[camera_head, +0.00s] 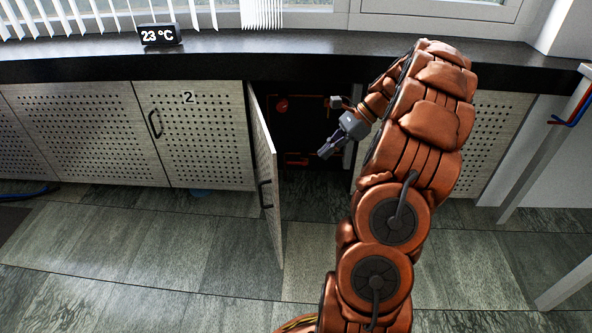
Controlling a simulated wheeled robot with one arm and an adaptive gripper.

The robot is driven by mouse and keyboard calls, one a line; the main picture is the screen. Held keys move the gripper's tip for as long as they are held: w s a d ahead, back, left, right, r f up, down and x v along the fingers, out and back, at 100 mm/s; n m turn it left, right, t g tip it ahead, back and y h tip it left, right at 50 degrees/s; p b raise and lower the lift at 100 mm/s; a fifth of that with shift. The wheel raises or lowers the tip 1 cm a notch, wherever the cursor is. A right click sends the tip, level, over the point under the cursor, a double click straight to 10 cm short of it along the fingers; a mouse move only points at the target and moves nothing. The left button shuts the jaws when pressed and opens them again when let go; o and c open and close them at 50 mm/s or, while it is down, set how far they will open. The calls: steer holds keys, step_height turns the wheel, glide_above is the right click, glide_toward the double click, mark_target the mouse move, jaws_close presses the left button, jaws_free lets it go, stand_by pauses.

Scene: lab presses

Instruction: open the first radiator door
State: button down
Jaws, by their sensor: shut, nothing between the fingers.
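A perforated radiator door (265,177) with a dark handle stands swung outward into the room, its face seen almost edge-on. Behind it the dark cabinet opening (305,125) shows, with red fittings inside. My gripper (326,151) is in front of the opening, to the right of the open door and apart from it. It is shut and holds nothing. No number can be read on the open door. My arm hides the right part of the opening.
A closed door marked 2 (194,135) is left of the opening, with another perforated panel (90,135) further left. The dark countertop (250,55) runs above and carries a thermometer display (160,35). A metal frame (545,150) stands at right. Floor (140,260) at left is clear.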

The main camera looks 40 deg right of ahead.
steer(key=a+r+b+x, duration=0.1)
steer(key=b+x, duration=0.4)
steer(key=x, duration=0.7)
steer(key=shift+w+a+r, duration=0.2)
steer(key=shift+w+a, duration=0.25)
steer(key=shift+a, duration=0.2)
steer(key=shift+a+r, duration=0.1)
